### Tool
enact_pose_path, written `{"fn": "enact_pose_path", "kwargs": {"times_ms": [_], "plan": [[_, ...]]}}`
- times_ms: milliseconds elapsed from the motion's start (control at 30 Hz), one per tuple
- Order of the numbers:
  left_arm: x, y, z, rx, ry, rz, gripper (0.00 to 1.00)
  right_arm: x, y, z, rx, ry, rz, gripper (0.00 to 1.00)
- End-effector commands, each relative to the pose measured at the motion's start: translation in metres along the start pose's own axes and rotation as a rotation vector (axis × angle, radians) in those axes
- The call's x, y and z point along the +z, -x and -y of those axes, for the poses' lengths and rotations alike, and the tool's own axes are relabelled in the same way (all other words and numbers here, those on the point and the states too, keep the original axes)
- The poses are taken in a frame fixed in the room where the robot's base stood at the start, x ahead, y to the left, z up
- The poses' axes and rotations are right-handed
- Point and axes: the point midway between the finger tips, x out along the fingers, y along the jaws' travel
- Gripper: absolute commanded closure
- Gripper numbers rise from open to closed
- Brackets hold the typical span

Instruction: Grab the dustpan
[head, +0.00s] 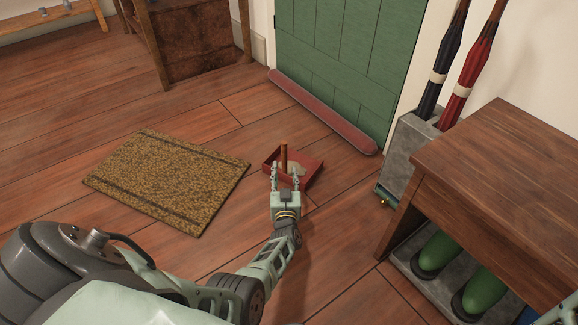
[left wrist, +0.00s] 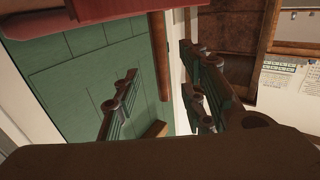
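The red dustpan (head: 309,166) lies on the wooden floor in front of the green door, with its brown handle (head: 284,157) standing upright. My left gripper (head: 286,176) is at the near side of the dustpan, its two fingers apart with the handle showing between them. In the left wrist view the brown handle (left wrist: 159,55) hangs from a red part (left wrist: 100,9) at the top and lies between the open fingers (left wrist: 163,95), with gaps on both sides. My right gripper is not in view.
A woven doormat (head: 168,178) lies left of the dustpan. A red draught stopper (head: 322,111) lies along the green door (head: 345,55). A grey umbrella stand (head: 405,158) and a wooden bench (head: 500,185) over green boots are on the right. Open floor surrounds the dustpan.

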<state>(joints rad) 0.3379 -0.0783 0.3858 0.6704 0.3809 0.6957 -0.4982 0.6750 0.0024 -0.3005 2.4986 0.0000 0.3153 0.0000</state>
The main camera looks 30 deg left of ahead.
Motion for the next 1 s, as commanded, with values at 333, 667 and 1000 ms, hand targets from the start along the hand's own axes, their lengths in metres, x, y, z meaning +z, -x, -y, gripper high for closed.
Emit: {"fn": "enact_pose_path", "kwargs": {"times_ms": [333,667,1000], "plan": [[0.005,-0.029,0.000,-0.001,0.001,-0.002,0.61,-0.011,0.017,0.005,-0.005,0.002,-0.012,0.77],[0.005,-0.071,0.001,-0.001,0.001,-0.001,0.61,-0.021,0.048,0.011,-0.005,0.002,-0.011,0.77],[0.000,-0.078,0.001,0.000,0.000,0.000,0.61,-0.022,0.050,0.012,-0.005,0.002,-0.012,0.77]]}}
